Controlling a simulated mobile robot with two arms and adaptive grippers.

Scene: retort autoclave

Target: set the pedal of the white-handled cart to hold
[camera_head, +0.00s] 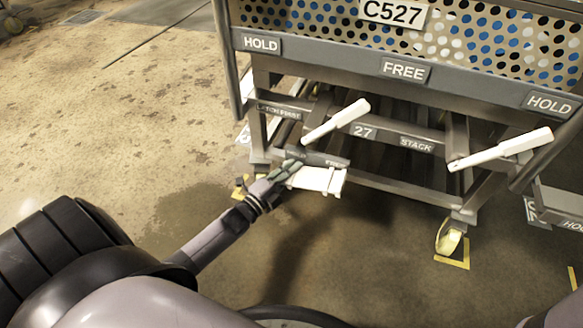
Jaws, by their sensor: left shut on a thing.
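The cart (375,62) has a perforated basket side with the plate C527 (391,12). Its grey rail carries a HOLD label (261,44) at left, a FREE label (404,69) in the middle and another HOLD label (549,103) at right. Two white handles, one left (337,121) and one right (500,149), slant out below the rail. The pedal (319,180), a pale plate under a grey bar, sits low, left of FREE. My left gripper (293,167) is shut on the pedal's left end; its fingers partly hide it. My right gripper is not in view.
A lower crossbar reads 27 and STACK (415,144). A yellow-white caster (448,238) stands on a yellow floor mark at the cart's front. Another cart's part (560,204) shows at the right edge. The stained floor (120,110) at left is clear.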

